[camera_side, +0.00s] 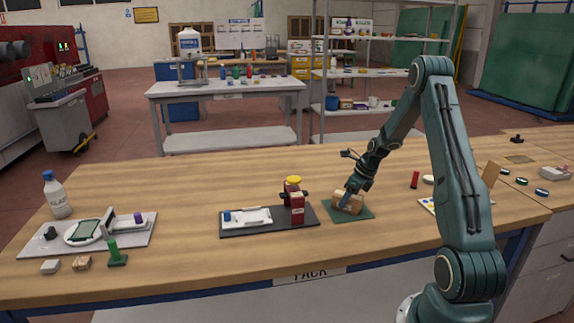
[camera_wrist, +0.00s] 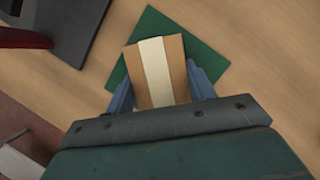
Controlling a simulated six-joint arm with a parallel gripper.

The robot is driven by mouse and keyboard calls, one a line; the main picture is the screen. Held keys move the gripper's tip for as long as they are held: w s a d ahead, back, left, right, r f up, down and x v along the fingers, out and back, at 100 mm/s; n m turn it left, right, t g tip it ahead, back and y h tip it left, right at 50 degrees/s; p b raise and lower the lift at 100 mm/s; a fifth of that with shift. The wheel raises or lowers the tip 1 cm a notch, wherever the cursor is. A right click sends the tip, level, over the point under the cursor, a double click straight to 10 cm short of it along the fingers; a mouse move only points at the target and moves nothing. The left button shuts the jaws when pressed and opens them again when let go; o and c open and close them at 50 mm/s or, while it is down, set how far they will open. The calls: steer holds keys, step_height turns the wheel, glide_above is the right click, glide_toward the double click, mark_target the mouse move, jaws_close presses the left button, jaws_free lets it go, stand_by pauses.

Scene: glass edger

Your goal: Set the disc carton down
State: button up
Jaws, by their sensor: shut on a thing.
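The disc carton is a small tan box with a pale band across it. It shows in the side view (camera_side: 348,201) and large in the wrist view (camera_wrist: 157,70). My gripper (camera_side: 347,197) is shut on the carton, with one blue finger on each side of it in the wrist view (camera_wrist: 160,88). The carton is over the green mat (camera_side: 362,214), which also shows behind it in the wrist view (camera_wrist: 205,50). I cannot tell whether the carton's underside touches the mat. My gripper hides part of the carton.
A dark mat (camera_side: 236,230) left of the green mat bears a white tray (camera_side: 252,217) and a dark red block-like item (camera_side: 297,208). A red cylinder (camera_side: 415,179) stands to the right. Bare wooden bench (camera_side: 220,185) lies behind and in front.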

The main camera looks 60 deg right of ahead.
steer(key=shift+f, duration=0.15)
steer(key=o, duration=1)
steer(key=shift+r, duration=0.2)
steer(key=v, duration=1.2)
